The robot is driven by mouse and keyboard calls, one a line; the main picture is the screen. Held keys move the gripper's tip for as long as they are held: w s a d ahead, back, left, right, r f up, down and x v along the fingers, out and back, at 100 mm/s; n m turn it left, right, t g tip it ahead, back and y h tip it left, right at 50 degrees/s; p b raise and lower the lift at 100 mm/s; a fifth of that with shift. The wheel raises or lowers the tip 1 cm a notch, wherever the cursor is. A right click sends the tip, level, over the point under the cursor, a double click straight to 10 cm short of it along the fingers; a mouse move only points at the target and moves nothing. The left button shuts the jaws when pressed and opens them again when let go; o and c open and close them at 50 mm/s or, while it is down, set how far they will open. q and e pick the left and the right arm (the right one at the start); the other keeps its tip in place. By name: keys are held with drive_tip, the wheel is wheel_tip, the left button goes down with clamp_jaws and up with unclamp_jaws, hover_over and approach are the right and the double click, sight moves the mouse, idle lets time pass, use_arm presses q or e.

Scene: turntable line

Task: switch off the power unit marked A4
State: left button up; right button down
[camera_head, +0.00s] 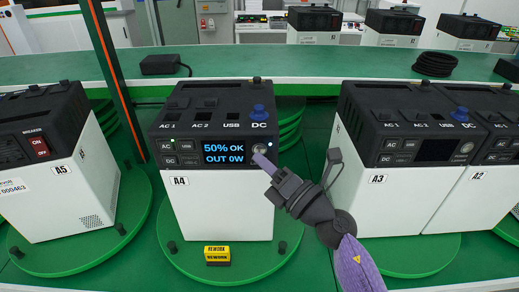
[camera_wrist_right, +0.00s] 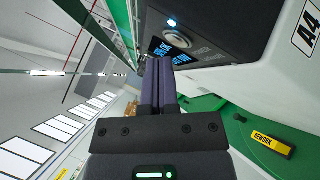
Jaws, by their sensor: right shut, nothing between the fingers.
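The power unit marked A4 (camera_head: 218,205) stands on a green turntable in the middle of the head view. Its lit screen (camera_head: 224,152) reads "50% OK" and "OUT 0W". A round button (camera_head: 258,149) sits right of the screen, with a small light above it. My right gripper (camera_head: 262,162) is shut and empty, its tips at or just below this button; I cannot tell whether they touch. In the right wrist view the shut fingers (camera_wrist_right: 159,70) point towards the unit's front, beside the round button (camera_wrist_right: 176,40) and lit screen (camera_wrist_right: 161,50). My left gripper is not in view.
Unit A5 (camera_head: 60,205) stands at left; A3 (camera_head: 385,200) and A2 (camera_head: 470,200) stand at right. A yellow REWORK tag (camera_head: 217,252) lies before A4. A black adapter (camera_head: 160,65) and coiled cable (camera_head: 435,64) lie on the shelf behind. A dark green post (camera_head: 112,70) rises between A5 and A4.

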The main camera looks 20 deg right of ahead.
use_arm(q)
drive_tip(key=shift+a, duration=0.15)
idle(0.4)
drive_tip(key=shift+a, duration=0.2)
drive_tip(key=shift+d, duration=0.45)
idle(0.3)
use_arm(e)
drive_tip(key=shift+w+d, duration=0.1)
drive_tip(key=shift+w, duration=0.2)
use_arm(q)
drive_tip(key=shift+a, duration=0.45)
